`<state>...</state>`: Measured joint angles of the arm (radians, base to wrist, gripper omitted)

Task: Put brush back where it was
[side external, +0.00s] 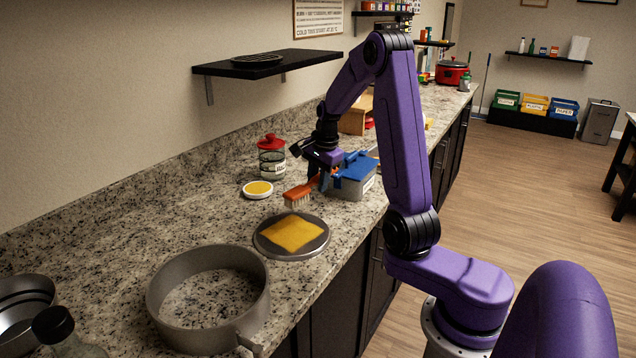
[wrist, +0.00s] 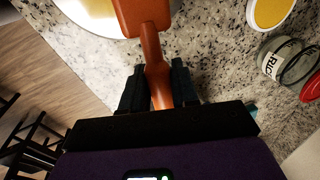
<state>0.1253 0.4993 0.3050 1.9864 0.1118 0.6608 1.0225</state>
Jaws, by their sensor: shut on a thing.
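An orange-handled brush (side external: 299,195) with pale bristles is held in my gripper (side external: 319,178). My gripper is shut on the brush's handle; the bristles point down and the head reaches toward the grey plate. In the wrist view the brush (wrist: 150,50) extends away from between the two dark fingers (wrist: 158,88). The brush looks to be a little above the counter, between the blue-lidded box and the grey plate. Whether its bristles touch anything is hard to tell.
A grey round plate (side external: 265,245) holds a yellow cloth (side external: 292,232). A blue-lidded grey box (side external: 352,185), a red-lidded glass jar (side external: 272,162) and a yellow-topped round dish (side external: 258,190) are close by. A large grey bottomless-looking pot ring (side external: 175,325) stands in front. A black shelf (side external: 265,66) overhangs the counter.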

